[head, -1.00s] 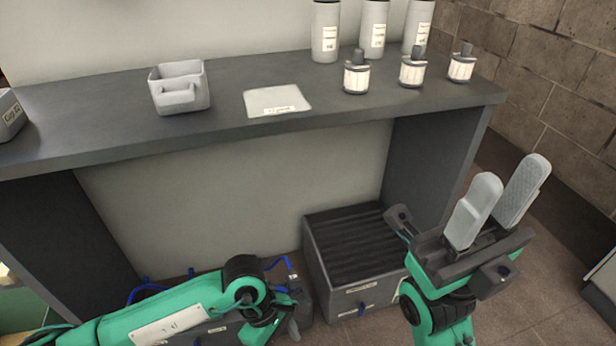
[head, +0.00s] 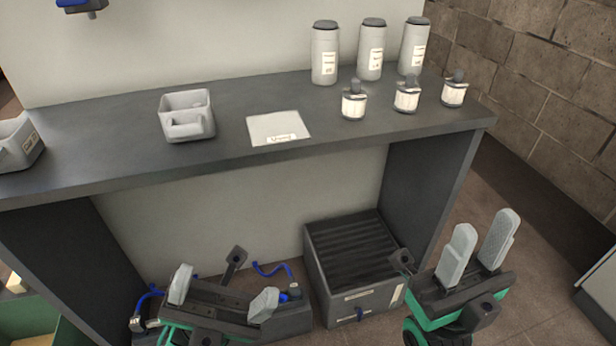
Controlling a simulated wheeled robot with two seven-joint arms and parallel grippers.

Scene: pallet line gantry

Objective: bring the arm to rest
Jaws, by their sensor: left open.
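My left gripper (head: 221,296) is at the lower left in the head view, in front of the bench and below its top. Its two grey fingers stand wide apart with nothing between them. My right gripper (head: 477,248) is at the lower right, beside the bench's right end, fingers pointing up. A gap shows between its fingers and it holds nothing. Most of both arms is out of the picture.
The dark bench (head: 110,125) carries a grey bin (head: 187,128), a pale plate (head: 277,127), white-labelled small bottles (head: 354,104) and tall canisters (head: 325,58). A ribbed grey box (head: 352,285) stands on the floor between my grippers. A brick wall (head: 550,80) is at right.

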